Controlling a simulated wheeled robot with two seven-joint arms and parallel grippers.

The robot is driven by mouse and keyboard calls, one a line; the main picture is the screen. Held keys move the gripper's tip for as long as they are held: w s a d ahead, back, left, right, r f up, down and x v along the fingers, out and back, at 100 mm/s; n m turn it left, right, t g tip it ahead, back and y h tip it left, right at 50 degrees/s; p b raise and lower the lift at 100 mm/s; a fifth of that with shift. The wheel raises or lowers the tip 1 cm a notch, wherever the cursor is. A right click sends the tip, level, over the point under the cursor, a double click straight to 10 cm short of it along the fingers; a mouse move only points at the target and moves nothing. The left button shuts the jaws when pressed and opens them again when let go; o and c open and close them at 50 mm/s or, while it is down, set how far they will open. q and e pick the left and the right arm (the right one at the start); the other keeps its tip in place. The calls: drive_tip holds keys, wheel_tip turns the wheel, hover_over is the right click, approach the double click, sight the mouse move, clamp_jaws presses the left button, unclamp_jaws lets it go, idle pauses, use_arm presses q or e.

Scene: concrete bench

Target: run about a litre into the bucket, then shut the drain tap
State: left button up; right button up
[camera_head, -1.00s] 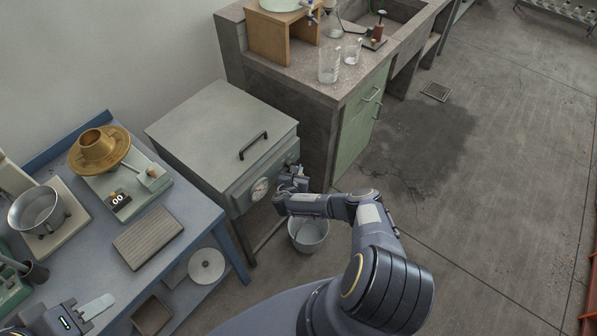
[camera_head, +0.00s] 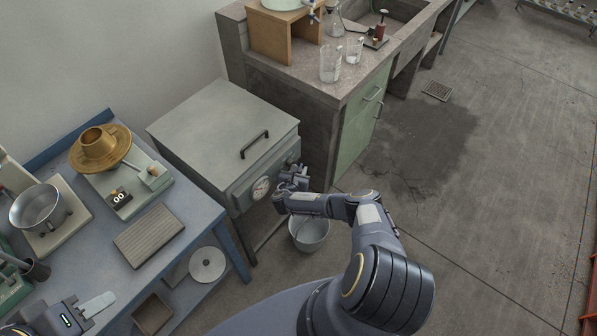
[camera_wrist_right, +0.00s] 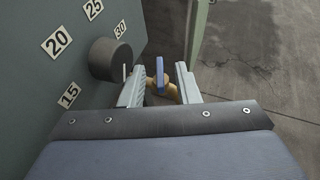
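The bucket (camera_head: 301,243), pale grey, stands on the floor below the front of the grey tank (camera_head: 225,130). My right forearm partly covers it, and I cannot tell its water level. The drain tap shows in the right wrist view as a brass body (camera_wrist_right: 170,91) with a blue lever (camera_wrist_right: 159,72). My right gripper (camera_head: 291,178) is at the tank front above the bucket. In the wrist view its fingers (camera_wrist_right: 161,85) stand apart, one on each side of the lever, with gaps visible. My left gripper (camera_head: 97,305) is at the lower left over the blue bench, partly cut off.
A dark knob (camera_wrist_right: 110,59) with a numbered scale is left of the fingers. The tank front has a dial (camera_head: 261,188). The blue bench (camera_head: 195,205) holds a scale and a metal bowl (camera_head: 40,209). A concrete bench (camera_head: 300,75) with glassware stands behind.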

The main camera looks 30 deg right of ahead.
drive_tip(key=v, duration=0.7)
drive_tip(key=shift+s+a+r, duration=0.2)
drive_tip(key=shift+s, duration=0.05)
